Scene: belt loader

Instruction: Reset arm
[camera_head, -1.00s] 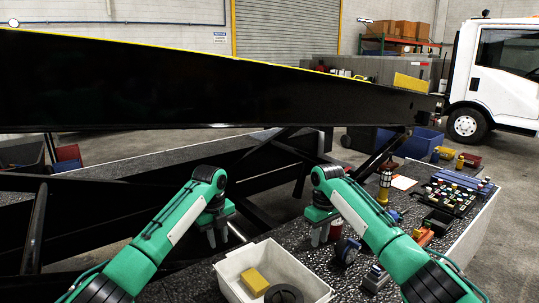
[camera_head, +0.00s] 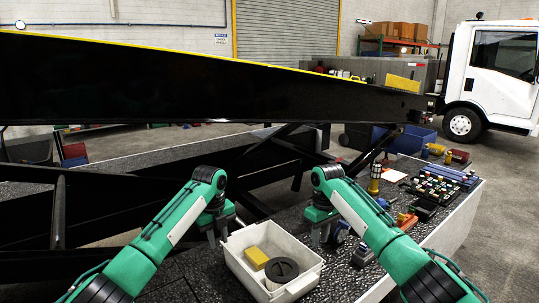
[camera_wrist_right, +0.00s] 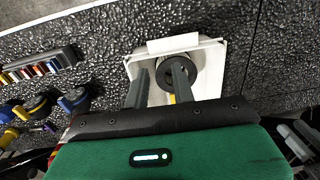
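My left gripper (camera_head: 218,236) hangs above the dark textured deck, left of a white bin, with its two fingers apart and nothing seen between them. My right gripper (camera_head: 321,236) hangs at the bin's right side in the head view. In the right wrist view its two fingers (camera_wrist_right: 161,75) are spread and empty, with the bin beyond them. Both arms are bent forward in a nearly mirrored pose. The white bin (camera_head: 239,270) holds a yellow block (camera_head: 256,257) and a dark round disc (camera_head: 282,270). The bin also shows in the right wrist view (camera_wrist_right: 210,82).
A large black beam (camera_head: 180,85) crosses ahead, with struts below. A yellow-and-black cylinder (camera_head: 375,178), an organizer tray (camera_head: 437,190) and a blue bin (camera_head: 405,140) stand on the right. A white truck (camera_head: 495,75) is at the far right. Open floor lies beyond the deck.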

